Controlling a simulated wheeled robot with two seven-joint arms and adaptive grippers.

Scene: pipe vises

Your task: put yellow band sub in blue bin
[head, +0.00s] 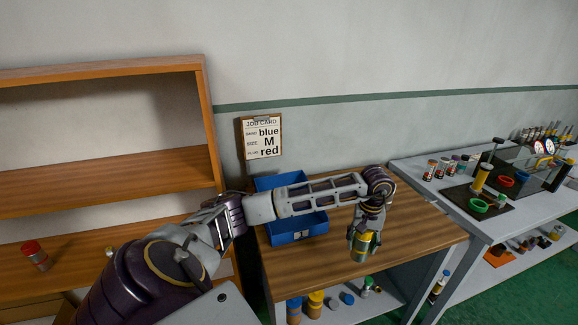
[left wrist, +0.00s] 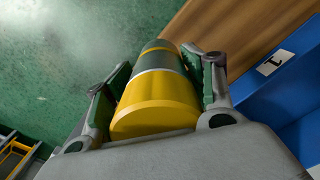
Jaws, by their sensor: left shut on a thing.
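The yellow band sub, a cylinder with yellow and dark green-grey sections, is held in my left gripper. It shows in the left wrist view (left wrist: 157,95) between the two fingers, and partly in the head view (head: 362,250). My left gripper (head: 364,236) is shut on it, above the wooden bench top near its front edge. The blue bin (head: 300,228) stands on the bench to the left of the gripper, partly hidden behind my left arm. Its blue wall with a white label also shows at the right of the left wrist view (left wrist: 285,85). My right gripper is not seen.
The wooden bench top (head: 415,232) is clear right of the bin. Yellow and blue parts (head: 316,303) sit on the shelf below. A grey table (head: 430,180) with vises and small cylinders stands right. A wooden shelf unit (head: 110,170) stands left; a job card (head: 262,138) hangs behind.

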